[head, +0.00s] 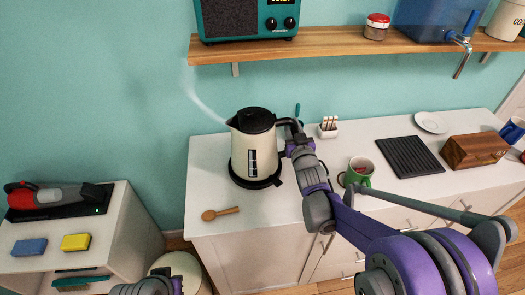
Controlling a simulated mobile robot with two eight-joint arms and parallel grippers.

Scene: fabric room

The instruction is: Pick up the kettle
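The cream kettle (243,150) with a black lid and black base stands upright on the left part of the white counter. Steam rises from its spout, which points left. Its black handle is on the right side. My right gripper (291,133) is at the handle, and my wrist hides much of it. The fingers are too small and covered to tell whether they are closed on the handle. The kettle appears to sit on its base. Only a piece of my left arm shows at the bottom edge; its gripper fingers are out of view.
A wooden spoon (220,213) lies in front of the kettle. A small white holder (327,132) and a green mug (359,171) stand to the right. A black rack (411,156) and wooden box (474,150) lie farther right. A wooden shelf (330,41) hangs above.

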